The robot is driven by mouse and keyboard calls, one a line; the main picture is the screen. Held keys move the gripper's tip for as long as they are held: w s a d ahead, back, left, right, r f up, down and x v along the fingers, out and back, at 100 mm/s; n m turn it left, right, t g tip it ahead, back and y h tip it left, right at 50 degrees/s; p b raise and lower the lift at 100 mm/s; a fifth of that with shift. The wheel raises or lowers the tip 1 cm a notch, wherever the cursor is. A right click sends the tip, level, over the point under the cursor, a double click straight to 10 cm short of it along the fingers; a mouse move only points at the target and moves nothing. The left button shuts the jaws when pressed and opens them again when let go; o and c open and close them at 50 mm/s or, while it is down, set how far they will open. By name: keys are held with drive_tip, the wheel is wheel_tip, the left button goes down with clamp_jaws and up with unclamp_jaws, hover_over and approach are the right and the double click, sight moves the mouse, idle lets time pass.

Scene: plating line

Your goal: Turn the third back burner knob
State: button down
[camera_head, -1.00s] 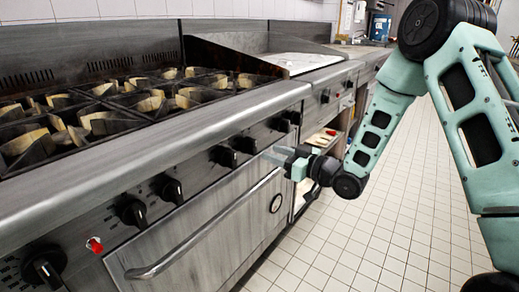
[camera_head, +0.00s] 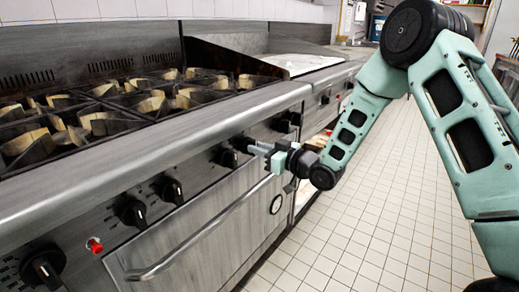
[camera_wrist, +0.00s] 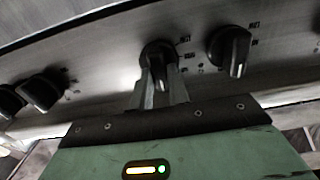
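Black stove knobs run in a row along the steel front panel (camera_head: 200,172). My gripper (camera_head: 250,146) is at the middle pair, a left knob (camera_head: 225,157) and a right knob (camera_head: 240,143). In the wrist view, my gripper (camera_wrist: 160,80) has its two fingers on either side of one knob (camera_wrist: 157,52), whose handle points down. The fingers look apart; whether they touch the handle is unclear. Another knob (camera_wrist: 230,50) stands just right of it. From the head view I cannot tell exactly which knob of the pair is between the fingers.
The oven door handle (camera_head: 190,245) juts out below the knobs, and the rounded counter edge (camera_head: 170,130) overhangs above. A red button (camera_head: 94,245) sits near the front-left knobs. Burner grates (camera_head: 110,105) cover the stovetop. The tiled floor (camera_head: 390,215) at right is clear.

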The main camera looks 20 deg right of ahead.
drive_tip(key=shift+f+n+b, duration=0.1)
drive_tip(key=shift+n+b, duration=0.3)
drive_tip(key=shift+b, duration=0.05)
drive_tip(key=n+b, duration=0.8)
drive_tip(key=shift+s+a+f, duration=0.1)
idle(0.3)
drive_tip(key=c, duration=1.3)
unclamp_jaws()
drive_tip(key=shift+c, duration=0.2)
drive_tip(key=p+v, duration=0.1)
drive_tip(key=v, duration=1.6)
drive_tip(key=shift+s+p, duration=0.2)
drive_tip(key=shift+p, duration=0.2)
